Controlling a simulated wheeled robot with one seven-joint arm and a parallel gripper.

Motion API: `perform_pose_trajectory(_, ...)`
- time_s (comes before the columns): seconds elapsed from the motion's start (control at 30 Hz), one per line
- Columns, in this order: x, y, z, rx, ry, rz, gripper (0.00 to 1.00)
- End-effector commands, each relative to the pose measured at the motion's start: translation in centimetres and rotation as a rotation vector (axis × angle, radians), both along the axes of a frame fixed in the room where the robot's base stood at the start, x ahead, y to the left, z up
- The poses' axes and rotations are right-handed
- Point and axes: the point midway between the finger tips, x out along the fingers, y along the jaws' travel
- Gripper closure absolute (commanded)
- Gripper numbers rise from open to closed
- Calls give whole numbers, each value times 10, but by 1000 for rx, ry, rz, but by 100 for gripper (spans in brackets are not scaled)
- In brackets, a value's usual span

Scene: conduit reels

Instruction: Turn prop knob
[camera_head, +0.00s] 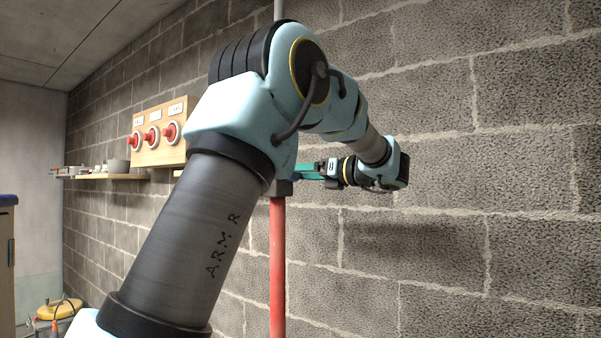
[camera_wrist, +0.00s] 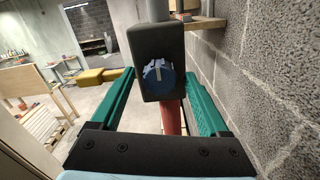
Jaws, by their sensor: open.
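The prop knob (camera_wrist: 159,76) is a round blue knob with a pale bar across its face. It is on the front of a dark box on the prop, seen in the wrist view. The prop is a red post (camera_head: 278,265) with a grey upper tube, standing by the block wall. My gripper (camera_wrist: 162,92) is open, with one green finger on each side of the box and clear space around the knob. In the head view my gripper (camera_head: 305,172) reaches the post from the right. The knob is hidden there.
A wooden board with red knobs (camera_head: 153,134) hangs on the block wall (camera_head: 480,130), with a shelf (camera_head: 105,177) near it. The wall runs close along the right of my gripper in the wrist view. A table (camera_wrist: 28,80) and yellow blocks (camera_wrist: 92,77) stand at left.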

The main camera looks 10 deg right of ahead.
Motion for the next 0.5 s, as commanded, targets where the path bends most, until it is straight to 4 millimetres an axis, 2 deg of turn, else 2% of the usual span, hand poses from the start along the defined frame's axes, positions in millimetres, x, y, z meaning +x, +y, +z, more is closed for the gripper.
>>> perform_pose_trajectory(0.07, 0, 0, 0, 0, 0, 0, 25)
perform_pose_trajectory(0.5, 0, 0, 0, 0, 0, 0, 74)
